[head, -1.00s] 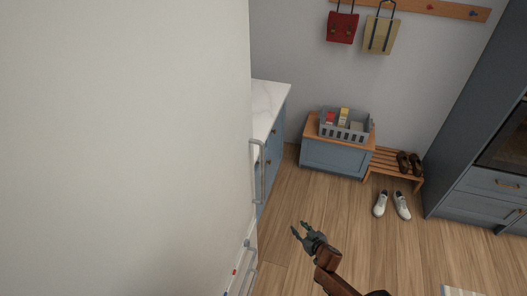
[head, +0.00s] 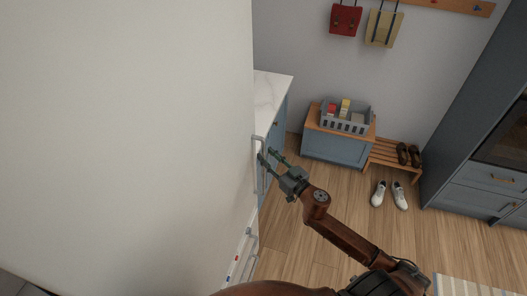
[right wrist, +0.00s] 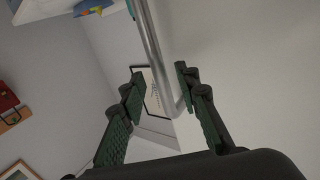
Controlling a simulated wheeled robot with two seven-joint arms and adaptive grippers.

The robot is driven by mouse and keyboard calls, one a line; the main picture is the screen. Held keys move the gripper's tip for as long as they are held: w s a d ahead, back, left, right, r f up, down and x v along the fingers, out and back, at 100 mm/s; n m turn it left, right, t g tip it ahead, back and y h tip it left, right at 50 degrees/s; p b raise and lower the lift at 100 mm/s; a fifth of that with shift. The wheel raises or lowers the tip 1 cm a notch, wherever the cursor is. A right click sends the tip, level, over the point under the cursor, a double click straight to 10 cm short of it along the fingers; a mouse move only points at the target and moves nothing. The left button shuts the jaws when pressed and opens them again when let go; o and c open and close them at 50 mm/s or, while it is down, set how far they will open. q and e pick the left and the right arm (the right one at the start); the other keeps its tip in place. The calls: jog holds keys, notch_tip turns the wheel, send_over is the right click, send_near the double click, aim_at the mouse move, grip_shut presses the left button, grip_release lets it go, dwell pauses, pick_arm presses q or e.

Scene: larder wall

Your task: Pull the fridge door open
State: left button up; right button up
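The white fridge door (head: 125,130) fills the left of the head view and looks shut; no gap shows. Its pale metal bar handle (head: 258,139) stands upright near the right edge. My right gripper (head: 265,155) is at the upper part of this handle with its fingers open. In the right wrist view the handle (right wrist: 153,45) runs between the two spread fingers, nearer the right one; neither finger is clearly closed on it. My left gripper is not in view.
A second handle (head: 252,262) is lower down. A blue cabinet with a marble top (head: 272,95) stands beyond the fridge. A bench with a grey crate (head: 346,122), a shoe rack (head: 392,155) and white shoes (head: 389,195) are further back. The wooden floor between is clear.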

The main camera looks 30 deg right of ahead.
aim_at(263, 152)
jog(key=shift+w+a, duration=0.2)
jog(key=shift+w, duration=1.3)
jog(key=shift+c, duration=0.2)
grip_shut()
